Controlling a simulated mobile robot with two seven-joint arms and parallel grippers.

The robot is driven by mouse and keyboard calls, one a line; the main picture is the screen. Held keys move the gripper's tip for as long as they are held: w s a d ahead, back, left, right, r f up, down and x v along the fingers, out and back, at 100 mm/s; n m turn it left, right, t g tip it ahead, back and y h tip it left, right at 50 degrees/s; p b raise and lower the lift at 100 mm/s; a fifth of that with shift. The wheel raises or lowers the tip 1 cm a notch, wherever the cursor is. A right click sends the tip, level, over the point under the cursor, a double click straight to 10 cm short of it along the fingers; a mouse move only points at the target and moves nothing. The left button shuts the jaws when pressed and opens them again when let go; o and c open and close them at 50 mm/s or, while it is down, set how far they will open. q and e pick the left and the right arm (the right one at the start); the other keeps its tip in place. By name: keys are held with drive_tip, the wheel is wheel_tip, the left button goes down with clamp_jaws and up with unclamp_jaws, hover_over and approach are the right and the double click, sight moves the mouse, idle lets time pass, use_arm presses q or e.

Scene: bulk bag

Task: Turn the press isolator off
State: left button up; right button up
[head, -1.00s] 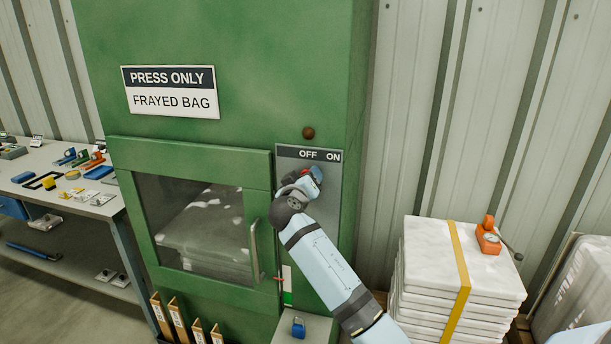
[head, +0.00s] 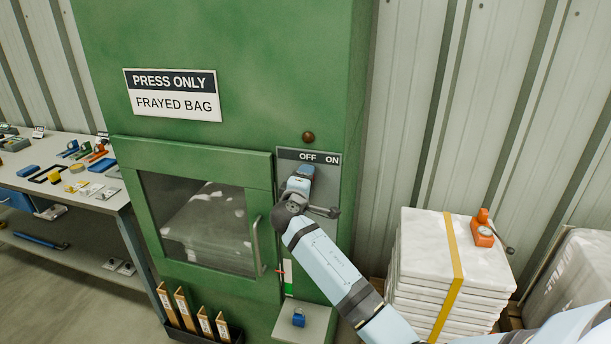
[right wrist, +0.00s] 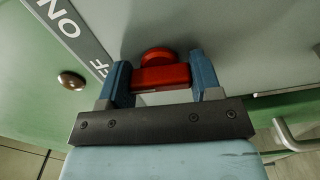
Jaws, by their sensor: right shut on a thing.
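The press isolator is a grey panel (head: 322,185) on the green press, with OFF at the left and ON at the right along its dark top strip. Its red handle (right wrist: 162,78) shows in the right wrist view between my two blue fingers. My right gripper (head: 303,172) is shut on this handle, just below the OFF label in the head view. The gripper also shows in the right wrist view (right wrist: 162,82). In the head view my gripper hides the handle. My left gripper is not in view.
The press has a windowed door (head: 205,222) with a handle (head: 257,247) left of the panel. A small shelf (head: 292,325) holds a blue padlock (head: 298,318) below. Stacked white bags (head: 445,270) with an orange tool (head: 484,230) stand at right. A workbench (head: 75,180) is at left.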

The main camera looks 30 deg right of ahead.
drive_tip(key=shift+n+p, duration=0.3)
drive_tip(key=shift+n, duration=0.2)
drive_tip(key=o, duration=0.9)
drive_tip(key=b+v, duration=0.3)
drive_tip(key=v, duration=1.1)
drive_tip(key=shift+d, duration=0.1)
